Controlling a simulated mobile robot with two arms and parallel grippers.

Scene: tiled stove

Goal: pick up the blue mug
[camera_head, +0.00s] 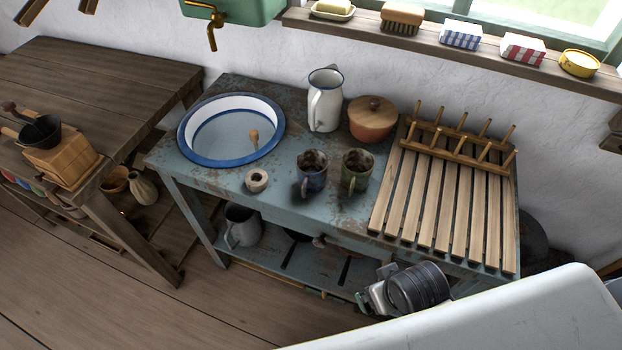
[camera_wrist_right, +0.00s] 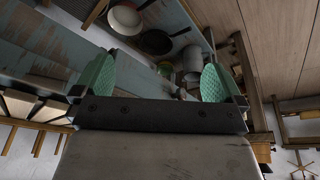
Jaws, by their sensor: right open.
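The blue mug (camera_head: 311,171) stands upright on the worn blue-grey table (camera_head: 225,172), its handle towards the front. A similar green mug (camera_head: 357,170) stands just right of it. My right gripper (camera_head: 370,294) is at the table's front edge, to the right of and nearer than the blue mug, well apart from it. In the right wrist view its two green finger pads (camera_wrist_right: 157,80) are spread apart with nothing held between them. I cannot make out the blue mug in that view. My left gripper is in neither view.
A small ring-shaped object (camera_head: 257,180) sits left of the blue mug. A basin (camera_head: 182,142), white jug (camera_head: 325,104) and lidded pot (camera_head: 372,120) stand behind. A slatted rack (camera_head: 436,205) fills the table's right side. A grey pot (camera_head: 241,228) is on the lower shelf.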

